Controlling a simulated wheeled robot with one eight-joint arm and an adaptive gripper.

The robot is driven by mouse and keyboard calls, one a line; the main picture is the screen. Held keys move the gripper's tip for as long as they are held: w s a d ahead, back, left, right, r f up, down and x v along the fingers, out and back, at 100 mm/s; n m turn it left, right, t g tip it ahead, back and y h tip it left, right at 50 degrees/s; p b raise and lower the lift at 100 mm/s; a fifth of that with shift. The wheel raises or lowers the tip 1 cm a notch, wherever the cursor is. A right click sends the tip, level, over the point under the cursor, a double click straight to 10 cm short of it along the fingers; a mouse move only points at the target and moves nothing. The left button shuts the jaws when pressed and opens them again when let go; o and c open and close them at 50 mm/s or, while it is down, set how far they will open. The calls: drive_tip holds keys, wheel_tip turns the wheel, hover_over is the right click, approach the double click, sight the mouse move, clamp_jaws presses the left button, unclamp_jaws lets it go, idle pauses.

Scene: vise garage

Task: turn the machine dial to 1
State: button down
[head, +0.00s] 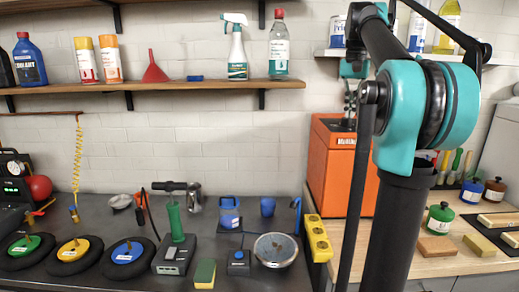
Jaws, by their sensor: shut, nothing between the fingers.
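An orange machine (327,170) with a light label stands at the back right, partly hidden by my arm. I cannot make out a numbered dial on it; part of its front is behind my arm. My gripper (349,112) seems to hang below a teal wrist, small and dark, in front of the orange machine's upper part. It looks shut and empty. I cannot tell whether it touches the machine.
A dark bench holds a black device (14,180) with a green display, coloured discs (74,250), a green-handled tool (175,222) and a round metal dish (275,250). Jars and blocks (436,248) crowd the right counter.

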drive_tip(key=shift+f, duration=0.8)
drive_tip(key=shift+w+a, duration=0.15)
drive_tip(key=shift+a, duration=0.2)
drive_tip(key=shift+w+a, duration=0.1)
drive_tip(key=shift+a, duration=0.2)
drive_tip(key=shift+w+a, duration=0.45)
idle(0.6)
drive_tip(key=shift+s+a, duration=0.1)
drive_tip(key=shift+a, duration=0.05)
drive_tip(key=shift+s+a, duration=0.15)
drive_tip(key=shift+a, duration=0.05)
wheel_tip(320, 180, up, 6)
idle(0.6)
drive_tip(key=shift+d, duration=0.1)
